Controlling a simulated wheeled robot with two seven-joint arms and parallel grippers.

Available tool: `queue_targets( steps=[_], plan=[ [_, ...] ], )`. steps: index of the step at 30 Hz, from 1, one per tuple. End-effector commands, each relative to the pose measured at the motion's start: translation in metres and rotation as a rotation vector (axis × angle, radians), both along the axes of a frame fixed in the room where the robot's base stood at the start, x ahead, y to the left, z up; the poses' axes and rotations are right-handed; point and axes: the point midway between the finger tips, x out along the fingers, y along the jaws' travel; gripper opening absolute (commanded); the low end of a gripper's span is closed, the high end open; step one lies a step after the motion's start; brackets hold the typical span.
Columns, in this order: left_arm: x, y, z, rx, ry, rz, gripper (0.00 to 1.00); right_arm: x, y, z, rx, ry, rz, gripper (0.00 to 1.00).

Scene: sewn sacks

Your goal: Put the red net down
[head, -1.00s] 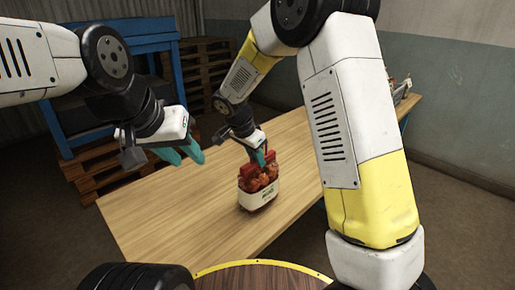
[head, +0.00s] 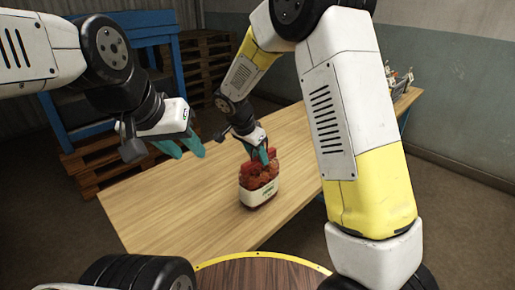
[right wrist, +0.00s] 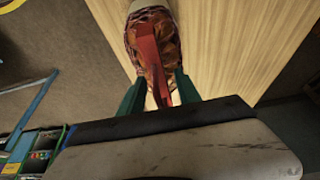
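The red net (head: 262,176), a mesh sack of reddish-brown contents with a white band round its lower part, stands upright on the wooden table (head: 170,205). My right gripper (head: 261,156) is right above its top. In the right wrist view the teal fingers stand apart on either side of the net's red top strip (right wrist: 152,66), with gaps beside the strip, so the gripper looks open around it. My left gripper (head: 183,149) is open and empty, in the air over the table's left part.
The table is clear around the net. Some small items (head: 400,80) stand at its far right end. A blue frame (head: 120,50) and wooden pallets (head: 205,65) are behind. A round brown surface with a yellow rim (head: 262,270) lies in front.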

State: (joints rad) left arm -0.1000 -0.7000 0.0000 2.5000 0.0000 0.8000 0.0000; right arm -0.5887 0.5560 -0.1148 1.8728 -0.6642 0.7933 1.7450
Motion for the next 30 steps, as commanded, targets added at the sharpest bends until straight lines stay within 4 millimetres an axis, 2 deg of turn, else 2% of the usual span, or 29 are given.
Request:
queue_targets(
  steps=[5,15,22,26,30],
  plan=[
    [0.000,0.000,0.000,0.000,0.000,0.000,0.36,-0.006,0.008,0.024,0.004,-0.005,0.000,0.40],
    [0.000,0.000,0.000,0.000,0.000,0.000,0.36,-0.025,0.027,0.089,0.003,-0.003,0.002,0.40],
    [0.000,0.000,0.000,0.000,0.000,0.000,0.36,-0.032,0.030,0.111,0.004,0.001,0.003,0.40],
    [0.000,0.000,0.000,0.000,0.000,0.000,0.36,-0.042,0.010,0.126,0.034,0.022,0.045,0.40],
    [0.000,0.000,0.000,0.000,0.000,0.000,0.36,-0.071,-0.033,0.152,0.103,0.052,0.169,0.40]
  ],
)
